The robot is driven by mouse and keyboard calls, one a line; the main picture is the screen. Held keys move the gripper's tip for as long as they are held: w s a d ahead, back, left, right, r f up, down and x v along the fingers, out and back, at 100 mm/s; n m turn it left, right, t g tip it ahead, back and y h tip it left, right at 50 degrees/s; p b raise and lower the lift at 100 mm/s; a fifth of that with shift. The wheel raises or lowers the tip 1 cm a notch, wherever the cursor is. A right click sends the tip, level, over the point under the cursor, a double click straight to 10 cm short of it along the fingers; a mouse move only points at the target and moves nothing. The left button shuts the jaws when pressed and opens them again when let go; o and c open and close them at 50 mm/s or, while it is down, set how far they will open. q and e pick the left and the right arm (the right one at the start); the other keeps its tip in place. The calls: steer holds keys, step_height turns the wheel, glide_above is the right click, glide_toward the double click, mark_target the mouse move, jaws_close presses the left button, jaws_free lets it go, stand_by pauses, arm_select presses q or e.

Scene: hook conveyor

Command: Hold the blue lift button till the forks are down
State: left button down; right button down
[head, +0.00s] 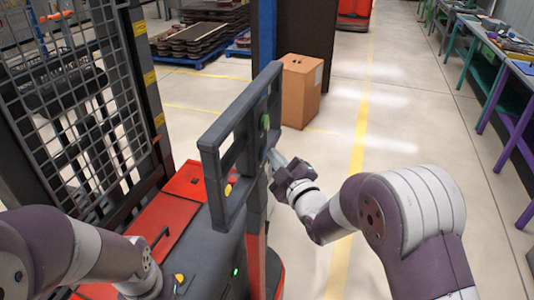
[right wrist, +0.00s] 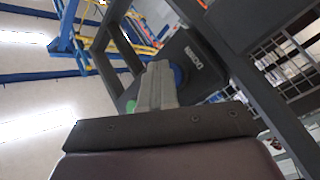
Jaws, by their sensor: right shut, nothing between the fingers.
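The blue lift button (right wrist: 178,76) shows in the right wrist view as a blue edge on the dark control panel, partly hidden behind my fingertips. My right gripper (right wrist: 160,72) is shut and empty, its tips in front of the button. I cannot tell whether they touch it or press it in. In the head view the right gripper (head: 273,157) reaches the right side of the truck's grey handle frame (head: 212,160), below a green button (head: 265,121). The blue button is hidden there. The forks cannot be made out. My left gripper is out of view.
The red and grey truck body (head: 150,235) and its mesh-guarded mast (head: 75,110) fill the left. A cardboard box (head: 300,92) stands on the floor beyond the handle. Workbenches (head: 495,60) line the right. The floor between is clear.

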steer(key=shift+d, duration=0.1)
stand_by(0.8)
steer(key=shift+s+d+b, duration=0.3)
steer(key=shift+d, duration=0.3)
steer(key=shift+d, duration=0.1)
steer(key=shift+s+d+b, duration=0.15)
steer(key=shift+s+d, duration=0.2)
steer(key=shift+d, duration=0.4)
steer(key=shift+s+d+b, duration=0.1)
steer(key=shift+s+d, duration=0.2)
steer(key=shift+d, duration=0.45)
steer(key=shift+s+d+b, duration=0.15)
steer(key=shift+s+d, duration=0.2)
steer(key=shift+d, duration=0.4)
